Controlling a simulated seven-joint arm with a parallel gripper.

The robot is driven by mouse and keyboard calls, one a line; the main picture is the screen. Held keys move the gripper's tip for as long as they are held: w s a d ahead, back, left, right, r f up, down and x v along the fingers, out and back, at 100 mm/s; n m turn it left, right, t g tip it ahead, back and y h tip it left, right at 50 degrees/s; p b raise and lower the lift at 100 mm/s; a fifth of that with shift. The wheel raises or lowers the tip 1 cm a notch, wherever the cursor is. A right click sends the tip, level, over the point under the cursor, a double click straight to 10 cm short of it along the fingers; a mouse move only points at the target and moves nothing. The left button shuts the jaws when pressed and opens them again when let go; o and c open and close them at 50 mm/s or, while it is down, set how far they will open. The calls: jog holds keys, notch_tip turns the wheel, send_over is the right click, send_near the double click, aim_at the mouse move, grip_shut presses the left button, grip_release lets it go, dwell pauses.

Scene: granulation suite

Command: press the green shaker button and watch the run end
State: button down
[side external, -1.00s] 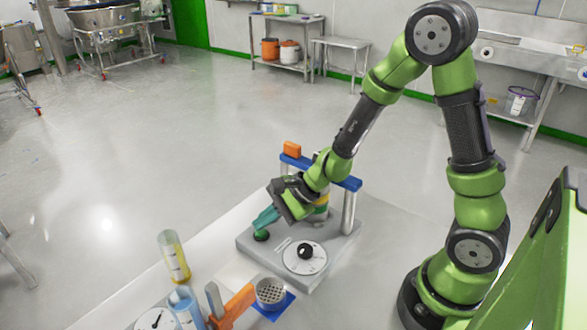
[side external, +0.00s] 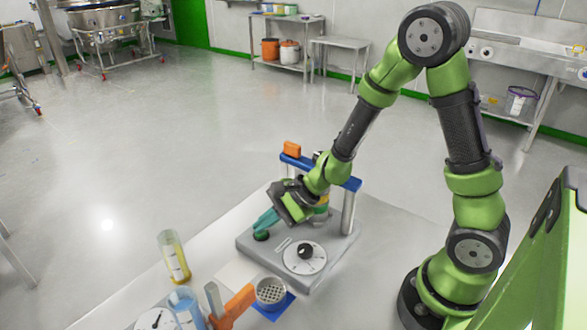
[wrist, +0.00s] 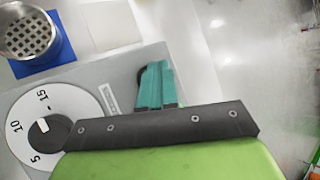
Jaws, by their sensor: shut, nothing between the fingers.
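The green button (side external: 261,235) is on the left end of the grey shaker base (side external: 322,277). My gripper (side external: 262,220) is shut and empty, its teal fingertips right at the button. I cannot tell whether they press it or sit just above it. In the wrist view my gripper (wrist: 156,68) covers most of the button, with only a dark edge (wrist: 141,76) showing beside the fingers. The shaker's dial (side external: 304,257) has a black knob; it also shows in the wrist view (wrist: 75,108). The sieve stack (side external: 322,201) under the blue crossbar (side external: 346,181) is partly hidden by my arm.
A perforated metal cup (side external: 270,292) stands on a blue square in front of the shaker. An orange block (side external: 291,149) sits by the crossbar.

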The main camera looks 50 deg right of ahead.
aim_at(266, 233)
dwell(0.4)
jog(key=shift+r, duration=0.85)
jog(key=shift+r, duration=2.5)
